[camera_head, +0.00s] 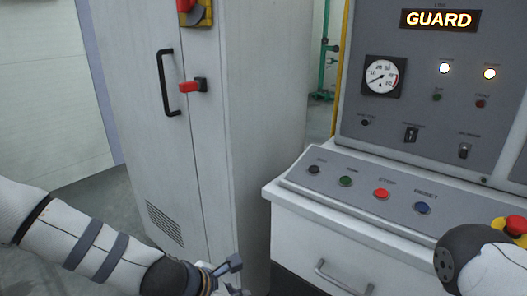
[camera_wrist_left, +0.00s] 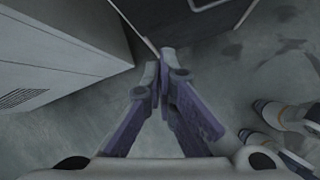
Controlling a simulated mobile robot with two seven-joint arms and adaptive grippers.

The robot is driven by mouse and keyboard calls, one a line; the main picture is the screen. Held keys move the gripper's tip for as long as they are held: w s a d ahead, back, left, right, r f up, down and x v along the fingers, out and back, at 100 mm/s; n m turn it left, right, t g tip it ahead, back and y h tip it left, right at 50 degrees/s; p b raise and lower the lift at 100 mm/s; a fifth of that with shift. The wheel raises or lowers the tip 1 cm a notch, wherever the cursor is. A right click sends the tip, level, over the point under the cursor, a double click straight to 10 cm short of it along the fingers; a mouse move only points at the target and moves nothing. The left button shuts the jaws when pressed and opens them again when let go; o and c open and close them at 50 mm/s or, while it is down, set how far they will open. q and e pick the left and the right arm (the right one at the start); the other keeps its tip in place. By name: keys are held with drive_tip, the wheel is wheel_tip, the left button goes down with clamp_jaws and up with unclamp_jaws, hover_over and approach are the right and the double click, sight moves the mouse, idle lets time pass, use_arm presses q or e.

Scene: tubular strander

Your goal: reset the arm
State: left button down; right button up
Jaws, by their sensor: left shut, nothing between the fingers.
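My left arm comes in from the left in the head view. Its gripper (camera_head: 232,275) is at the bottom edge, in front of the grey cabinet and left of the console, and partly cut off. In the left wrist view the left gripper (camera_wrist_left: 160,78) is shut and empty, its fingertips together above the grey floor. My right arm shows only as a dark and white link at the bottom right of the head view. My right gripper is not in view.
A tall grey cabinet (camera_head: 245,110) with a black handle (camera_head: 166,83) and a red switch (camera_head: 190,86) stands behind the left gripper. A console (camera_head: 330,190) with buttons, gauge (camera_head: 382,76) and lit GUARD display (camera_head: 440,19) is at right.

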use_arm(q)
drive_tip(key=s+a+f+m+g+y, duration=0.15)
drive_tip(key=s+f+m, duration=0.25)
drive_tip(key=s, duration=0.4)
drive_tip(key=s+a+f+m+g, duration=0.1)
drive_tip(key=s+f+m+g, duration=0.1)
drive_tip(key=s+f+m, duration=0.4)
drive_tip(key=s+a+m+g+y, duration=0.1)
drive_tip(key=s+a+m, duration=0.3)
drive_tip(key=s, duration=0.4)
drive_tip(key=s+a+m+g+y+p, duration=0.1)
drive_tip(key=s+a+m, duration=0.3)
drive_tip(key=s, duration=0.5)
drive_tip(key=s+a+r+m+g+y, duration=0.1)
drive_tip(key=s+a+m, duration=0.3)
drive_tip(key=s, duration=0.4)
drive_tip(key=shift+s+a+m+g+p, duration=0.15)
drive_tip(key=shift+a+m+g+p, duration=0.15)
drive_tip(key=shift+m+g, duration=0.5)
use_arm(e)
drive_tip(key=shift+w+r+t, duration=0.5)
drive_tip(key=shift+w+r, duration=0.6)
use_arm(q)
drive_tip(key=shift+r, duration=0.1)
